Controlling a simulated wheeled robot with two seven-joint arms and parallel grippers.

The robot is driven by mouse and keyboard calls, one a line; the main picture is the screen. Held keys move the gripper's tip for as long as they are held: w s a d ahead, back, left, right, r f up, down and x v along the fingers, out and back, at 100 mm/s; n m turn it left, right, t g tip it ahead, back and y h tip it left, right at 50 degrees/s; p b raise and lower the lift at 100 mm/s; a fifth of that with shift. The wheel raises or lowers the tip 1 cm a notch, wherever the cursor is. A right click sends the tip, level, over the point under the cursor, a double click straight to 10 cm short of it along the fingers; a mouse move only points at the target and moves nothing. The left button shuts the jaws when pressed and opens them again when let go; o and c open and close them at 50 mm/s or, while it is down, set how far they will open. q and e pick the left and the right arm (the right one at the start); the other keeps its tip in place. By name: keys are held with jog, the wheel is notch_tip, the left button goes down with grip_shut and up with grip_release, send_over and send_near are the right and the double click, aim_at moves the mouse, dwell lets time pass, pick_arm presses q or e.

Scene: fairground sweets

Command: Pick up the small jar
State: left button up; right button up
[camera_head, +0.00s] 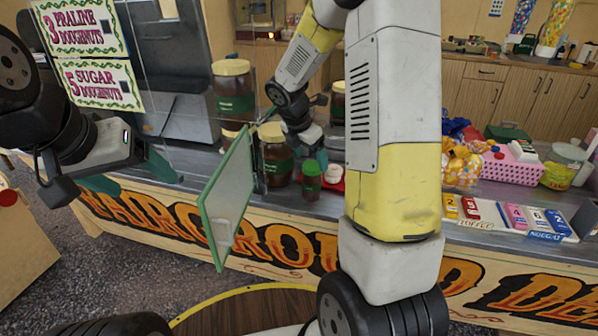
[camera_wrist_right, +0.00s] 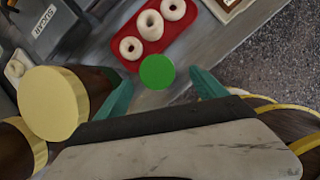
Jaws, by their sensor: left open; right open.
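The small jar (camera_head: 311,182) is dark with a green lid and stands upright on the counter near its front edge. In the right wrist view its round green lid (camera_wrist_right: 157,71) shows from above, between the tips of my right gripper (camera_wrist_right: 160,88). That gripper is open and empty. My left gripper (camera_head: 131,176) is open and empty at the left, over the counter's front edge.
Larger jars with cream lids (camera_head: 277,156) (camera_head: 233,92) stand close left of the small jar. A red tray of doughnuts (camera_wrist_right: 148,47) lies beside it. A green-edged clear panel (camera_head: 228,195) juts out in front. A pink basket (camera_head: 512,166) is at the right.

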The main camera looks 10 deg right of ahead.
aim_at(314, 174)
jog(key=shift+w+d+f+n, duration=0.1)
jog(key=shift+w+f+n, duration=0.15)
jog(key=shift+f, duration=0.2)
jog(key=shift+w+d+f+n, duration=0.1)
jog(key=shift+w+f+n, duration=0.15)
jog(key=shift+f, duration=0.2)
jog(key=x, duration=0.7)
jog(key=shift+f, duration=0.1)
jog(key=shift+c, duration=0.2)
grip_shut()
